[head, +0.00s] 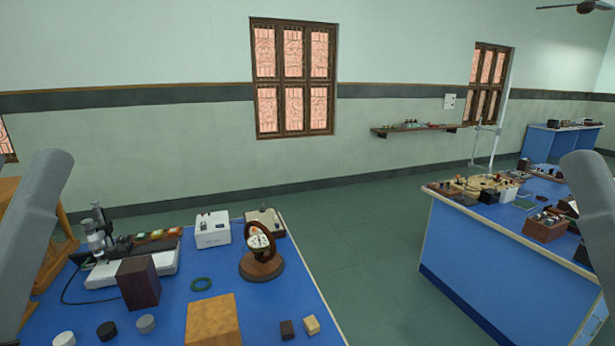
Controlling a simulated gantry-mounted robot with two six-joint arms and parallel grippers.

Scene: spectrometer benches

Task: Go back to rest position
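Two grey arm links of mine show in the head view, one at the left edge and one at the right edge. Neither of my grippers is in the picture, so I cannot see whether they are open or hold anything. In front of me at the lower left is a blue-topped bench (312,290) with instruments and blocks on it. No gripper is seen touching anything there.
On the near bench stand a microscope-like instrument (98,240), a dark block (138,284), a white box (212,230), a round dial on a wooden stand (260,262) and a tan block (213,320). A second blue bench (480,262) is at right. Green floor (385,255) lies between.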

